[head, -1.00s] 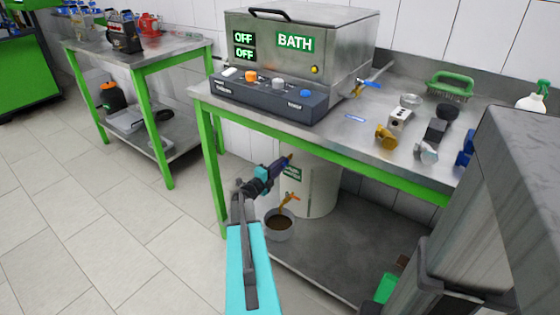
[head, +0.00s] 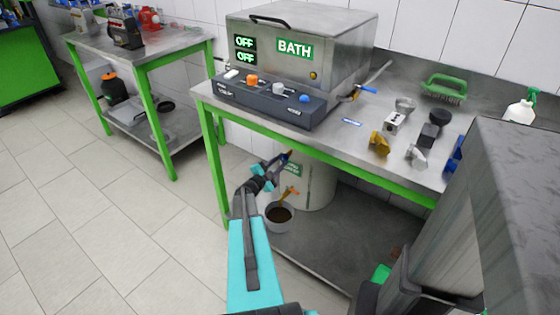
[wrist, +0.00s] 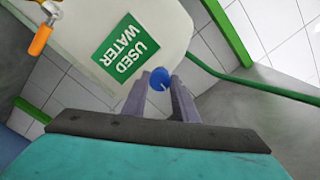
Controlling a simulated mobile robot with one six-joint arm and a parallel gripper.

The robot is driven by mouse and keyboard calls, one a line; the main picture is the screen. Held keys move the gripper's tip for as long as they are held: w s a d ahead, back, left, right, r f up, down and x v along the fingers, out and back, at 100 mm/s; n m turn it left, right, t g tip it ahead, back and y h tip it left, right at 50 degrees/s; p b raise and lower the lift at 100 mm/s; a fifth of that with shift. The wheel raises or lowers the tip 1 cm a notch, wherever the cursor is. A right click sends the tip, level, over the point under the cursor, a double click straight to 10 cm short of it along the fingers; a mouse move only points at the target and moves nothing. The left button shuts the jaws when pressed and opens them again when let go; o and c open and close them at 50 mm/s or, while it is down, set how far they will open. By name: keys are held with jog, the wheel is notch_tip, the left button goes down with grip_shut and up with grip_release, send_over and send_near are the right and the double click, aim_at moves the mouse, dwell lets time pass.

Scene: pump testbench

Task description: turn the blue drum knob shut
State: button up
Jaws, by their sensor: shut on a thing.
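The white drum (head: 319,185) stands on the lower shelf under the bench, and its green "USED WATER" label (wrist: 126,48) shows large in the wrist view. The blue drum knob (wrist: 160,77) sits between my fingertips in the wrist view. My gripper (wrist: 156,88) is shut on it, with one finger on each side. In the head view my gripper (head: 284,160) reaches to the drum's upper left side. There the knob cannot be made out clearly.
An orange-handled tap (head: 290,192) is low on the drum, above a bowl of brown liquid (head: 279,216). The bench's green front rail (head: 330,160) passes close above my gripper. The BATH unit (head: 300,50) stands on the bench with both displays reading OFF.

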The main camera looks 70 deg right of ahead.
dwell(0.4)
jog(key=o, duration=1.1)
jog(key=shift+c, duration=0.2)
jog(key=shift+a, duration=0.1)
jog(key=v, duration=1.3)
jog(key=shift+a, duration=0.3)
jog(key=shift+w, duration=0.2)
